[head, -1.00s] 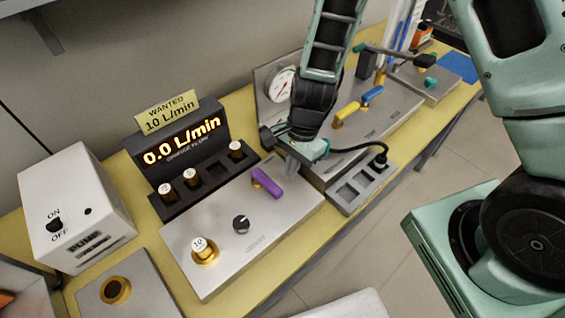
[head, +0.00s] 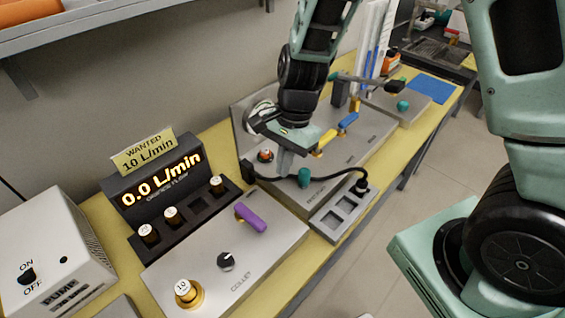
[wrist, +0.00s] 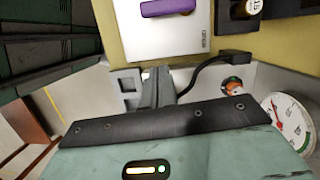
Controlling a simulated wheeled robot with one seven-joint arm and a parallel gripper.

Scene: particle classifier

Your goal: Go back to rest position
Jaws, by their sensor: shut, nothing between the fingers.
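My gripper (head: 285,168) hangs from my arm over the middle of the bench, in front of the grey panel with the round gauge (head: 262,115). Its fingers are shut with nothing between them. In the wrist view the narrow fingers (wrist: 158,88) are together above the panel area, near a black cable (wrist: 205,68). The cable's black plug (head: 362,186) sits in a grey socket strip. I cannot tell whether the fingers touch the panel.
Left of my gripper stand a collet plate (head: 240,262) with a purple lever (head: 250,217), a display reading 0.0 L/min (head: 160,180) and a white pump box (head: 45,250). Yellow and blue levers (head: 348,122) lie behind.

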